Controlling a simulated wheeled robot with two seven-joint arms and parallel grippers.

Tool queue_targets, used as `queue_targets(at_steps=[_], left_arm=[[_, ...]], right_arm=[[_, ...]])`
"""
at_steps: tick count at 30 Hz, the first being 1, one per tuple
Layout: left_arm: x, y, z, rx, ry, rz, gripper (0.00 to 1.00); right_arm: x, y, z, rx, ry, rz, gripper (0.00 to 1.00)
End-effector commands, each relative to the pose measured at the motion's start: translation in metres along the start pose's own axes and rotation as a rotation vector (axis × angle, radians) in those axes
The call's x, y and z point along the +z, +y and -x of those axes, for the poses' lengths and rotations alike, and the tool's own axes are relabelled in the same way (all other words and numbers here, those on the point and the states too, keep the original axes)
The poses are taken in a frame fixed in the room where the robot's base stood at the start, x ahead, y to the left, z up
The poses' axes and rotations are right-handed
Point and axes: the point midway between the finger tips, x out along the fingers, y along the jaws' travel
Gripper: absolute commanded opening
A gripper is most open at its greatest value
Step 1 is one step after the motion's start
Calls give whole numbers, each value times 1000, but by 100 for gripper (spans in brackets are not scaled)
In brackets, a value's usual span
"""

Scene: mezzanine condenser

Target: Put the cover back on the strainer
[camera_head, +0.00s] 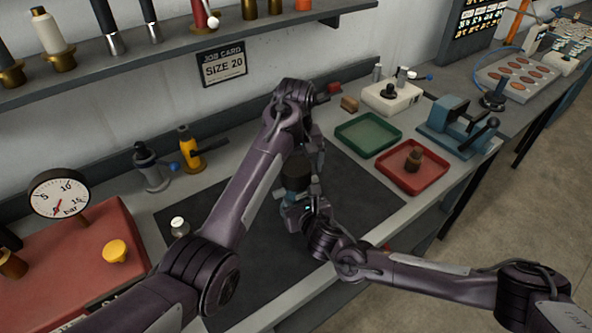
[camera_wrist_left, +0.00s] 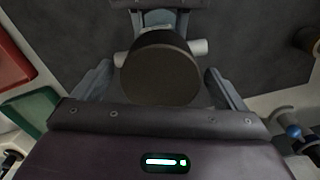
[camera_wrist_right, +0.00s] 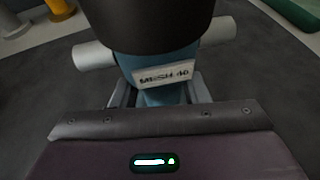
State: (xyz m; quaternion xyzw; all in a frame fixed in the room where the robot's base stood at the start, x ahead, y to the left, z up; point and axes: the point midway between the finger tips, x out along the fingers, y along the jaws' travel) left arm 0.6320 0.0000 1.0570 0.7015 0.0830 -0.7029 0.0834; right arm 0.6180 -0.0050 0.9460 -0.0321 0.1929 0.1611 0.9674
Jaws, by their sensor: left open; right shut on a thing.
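In the left wrist view the cover (camera_wrist_left: 160,68) lies between the fingers of my left gripper (camera_wrist_left: 160,85), which is open with gaps on both sides. My right gripper (camera_wrist_right: 160,92) is shut on the strainer body below the label. My left gripper is largely hidden in the head view.
A blue vise-like device (camera_head: 458,128) stands beyond. A gauge (camera_head: 60,193) stands at left. The dark mat (camera_head: 262,268) is clear in front.

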Motion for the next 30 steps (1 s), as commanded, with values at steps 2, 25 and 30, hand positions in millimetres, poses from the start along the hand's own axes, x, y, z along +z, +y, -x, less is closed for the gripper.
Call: queue_targets(at_steps=[2,25,30], left_arm=[[0,0,13,1,2,0,93],[0,0,27,0,-1,0,100],[0,0,27,0,-1,0,100]], right_arm=[[3,0,0,0,-5,-2,0],[2,0,0,0,-3,-1,66],[1,0,0,0,-2,-1,66]])
